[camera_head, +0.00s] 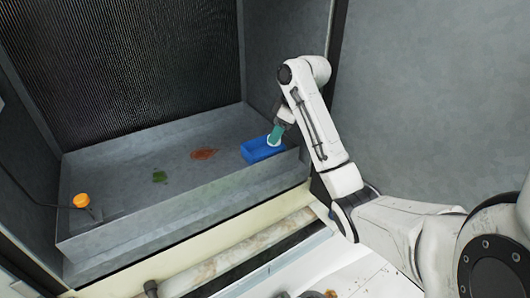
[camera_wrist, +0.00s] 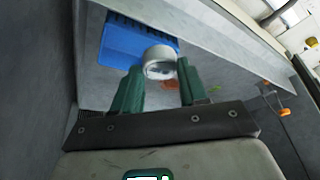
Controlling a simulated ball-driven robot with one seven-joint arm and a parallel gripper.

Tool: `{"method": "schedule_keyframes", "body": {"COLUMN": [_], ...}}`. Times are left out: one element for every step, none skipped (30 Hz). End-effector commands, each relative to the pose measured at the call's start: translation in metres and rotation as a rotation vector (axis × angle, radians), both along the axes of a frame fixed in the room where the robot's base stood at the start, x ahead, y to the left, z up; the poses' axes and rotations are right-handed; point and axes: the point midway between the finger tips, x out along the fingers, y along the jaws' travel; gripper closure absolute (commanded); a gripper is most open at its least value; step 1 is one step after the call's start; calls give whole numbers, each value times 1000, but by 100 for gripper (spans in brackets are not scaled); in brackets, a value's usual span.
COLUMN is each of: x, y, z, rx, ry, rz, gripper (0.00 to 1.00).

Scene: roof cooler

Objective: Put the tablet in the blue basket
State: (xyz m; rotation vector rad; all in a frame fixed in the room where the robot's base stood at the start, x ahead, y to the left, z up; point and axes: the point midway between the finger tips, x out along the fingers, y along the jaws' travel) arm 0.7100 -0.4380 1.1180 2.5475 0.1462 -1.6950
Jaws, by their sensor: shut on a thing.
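The tablet (camera_wrist: 160,62) is a white, round, thick disc between the green fingertips of my gripper (camera_wrist: 159,68). My gripper is shut on it. In the head view my gripper (camera_head: 275,136) points down at the blue basket (camera_head: 256,154), overlapping its right part. The tablet's pale edge just shows there, and my fingers hide most of the rest. In the wrist view the basket (camera_wrist: 125,41) lies beyond the tablet, up and to the left. The tablet seems to be over or just by the basket's rim; the exact height is hard to tell.
The basket stands in the right end of a grey metal basin (camera_head: 180,215) with a raised front wall. A reddish stain (camera_head: 204,154) and a green patch (camera_head: 159,176) mark its floor. An orange-topped float (camera_head: 82,201) with a cable is at left. A grey wall rises behind the basket.

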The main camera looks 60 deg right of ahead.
Motion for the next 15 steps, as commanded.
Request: {"method": "schedule_keyframes", "body": {"x": [8,11,16,19,23,25,27,30,34,37,40,44,46,48,51], "y": [-3,-6,-9,-11,-12,-16,-18,-21,-24,-26,-28,-30,-32,-34,-35], "z": [-9,-11,-13,-15,-17,-17,-20,-24,-31,-35,-38,-44,-48,-52,-55], "rx": [1,-1,-1,0,1,3,3,2,3,2,1,1,2,2,1], "ry": [0,0,0,-1,-1,1,3,3,3,4,3,3,4,3,2], "rz": [1,2,2,1,3,1,0,-1,-2,-2,-1,-1,-1,-2,-1], "gripper": [87,87,87,87,87,87,87,87,87,87,87,87,87,87,87]}}
